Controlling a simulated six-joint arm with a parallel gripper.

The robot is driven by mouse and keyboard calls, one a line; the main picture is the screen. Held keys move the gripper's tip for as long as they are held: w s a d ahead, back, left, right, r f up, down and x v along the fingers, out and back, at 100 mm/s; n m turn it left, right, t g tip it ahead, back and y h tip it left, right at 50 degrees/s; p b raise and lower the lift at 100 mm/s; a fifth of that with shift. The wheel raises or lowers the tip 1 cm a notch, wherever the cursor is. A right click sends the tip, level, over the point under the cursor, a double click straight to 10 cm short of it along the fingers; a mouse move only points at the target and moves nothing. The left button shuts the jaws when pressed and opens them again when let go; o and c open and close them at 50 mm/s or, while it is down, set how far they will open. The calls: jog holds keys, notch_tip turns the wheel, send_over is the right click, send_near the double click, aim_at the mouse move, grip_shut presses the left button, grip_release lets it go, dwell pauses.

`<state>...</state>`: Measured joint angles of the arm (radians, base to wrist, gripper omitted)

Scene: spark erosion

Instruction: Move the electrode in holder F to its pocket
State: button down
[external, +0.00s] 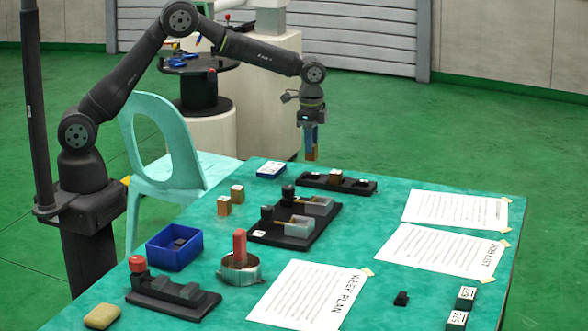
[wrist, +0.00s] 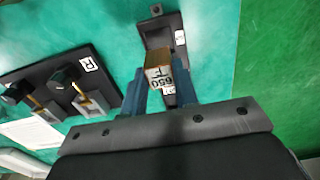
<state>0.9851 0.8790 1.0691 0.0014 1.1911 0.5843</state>
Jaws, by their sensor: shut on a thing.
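My gripper (external: 311,138) is shut on a brown, copper-like electrode (external: 311,155), pointing down and held above the far edge of the table. In the wrist view the electrode (wrist: 158,70) sits between my two fingers and carries a white label reading about 650. Below it is a long dark rack (wrist: 158,27) with white labels; my gripper hides part of it.
A dark two-clamp fixture (external: 262,238) stands nearer on the table. Two brown blocks (external: 224,206) stand left of it. A blue bin (external: 172,255), a round metal dish (external: 240,275) and a red-knobbed clamp (external: 170,298) stand farther front. Paper sheets (external: 455,212) lie at right.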

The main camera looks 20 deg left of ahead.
jog(key=shift+f, duration=3.25)
jog(key=shift+f, duration=0.25)
jog(key=c, duration=1.1)
grip_release()
jog(key=shift+o, duration=0.2)
notch_tip(320, 180, up, 17)
jog(key=shift+r, duration=0.2)
notch_tip(320, 180, down, 17)
jog(key=shift+f, duration=0.2)
jog(key=shift+r, duration=0.1)
